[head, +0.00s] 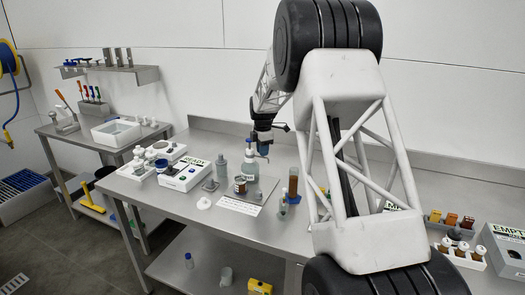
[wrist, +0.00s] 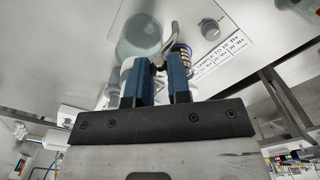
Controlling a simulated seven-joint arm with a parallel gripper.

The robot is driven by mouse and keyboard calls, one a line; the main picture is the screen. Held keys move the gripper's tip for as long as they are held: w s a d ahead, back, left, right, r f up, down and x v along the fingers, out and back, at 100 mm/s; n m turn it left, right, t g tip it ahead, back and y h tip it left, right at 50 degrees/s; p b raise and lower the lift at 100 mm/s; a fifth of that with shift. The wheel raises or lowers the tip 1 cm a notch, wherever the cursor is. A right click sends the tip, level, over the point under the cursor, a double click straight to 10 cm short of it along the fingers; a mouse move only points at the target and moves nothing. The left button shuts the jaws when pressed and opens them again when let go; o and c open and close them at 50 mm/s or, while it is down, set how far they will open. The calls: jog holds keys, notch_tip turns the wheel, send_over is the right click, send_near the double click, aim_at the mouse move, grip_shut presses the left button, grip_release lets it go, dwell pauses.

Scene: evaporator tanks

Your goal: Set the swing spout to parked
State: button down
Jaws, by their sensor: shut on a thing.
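The swing spout (wrist: 171,42) shows in the wrist view as a thin grey bent tube running down between my blue fingers. My gripper (wrist: 163,72) is shut on it, and the fingers hide part of the tube. A pale, translucent bottle (wrist: 140,38) stands just beside it. In the head view my gripper (head: 264,147) is by the top of that bottle (head: 249,168), over the middle of the bench. The spout is too small and covered to make out clearly in the head view. I cannot tell which marked position it is in.
A small banded jar (head: 240,186) stands close in front of the bottle. A printed label plate (head: 240,205) lies nearby. An amber cylinder (head: 293,185) stands to the right, and a labelled white box (head: 185,174) to the left. The front edge of the bench is partly clear.

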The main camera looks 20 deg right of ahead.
jog(key=c, duration=1.1)
grip_release()
jog(key=shift+o, duration=0.2)
jog(key=shift+r, duration=3.95)
